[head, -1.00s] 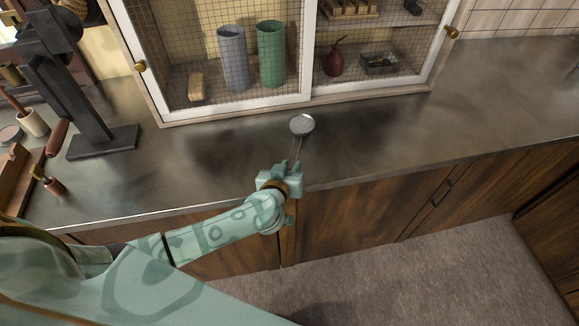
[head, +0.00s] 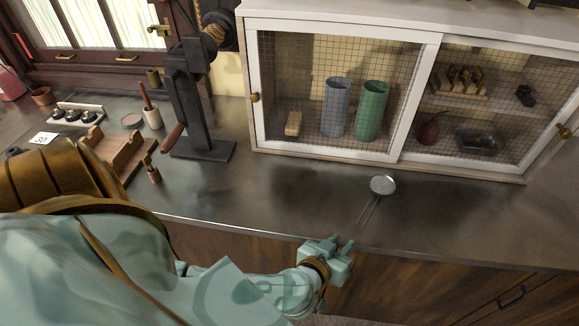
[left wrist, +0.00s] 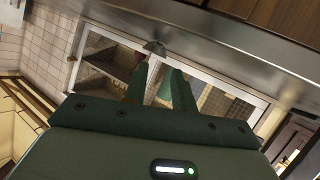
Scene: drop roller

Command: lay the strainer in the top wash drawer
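The strainer (head: 382,186), a small round mesh bowl with a thin wire handle, lies on the metal counter in front of the mesh-door cabinet. Its handle points toward the counter's front edge. A small grey round shape beyond my fingers in the left wrist view (left wrist: 154,47) looks like its bowl. My left gripper (head: 342,243) is at the counter's front edge, just short of the handle's end and apart from it. Its two fingers stand apart with nothing between them in the left wrist view (left wrist: 158,72). My right gripper is not in view. I cannot tell which front is the top wash drawer.
The cabinet (head: 345,160) holds a grey and a green cylinder. A dark press (head: 200,148), a wooden rack (head: 118,155) and small tools stand at the left. A wooden front with a dark handle (head: 512,296) is at lower right. The counter around the strainer is clear.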

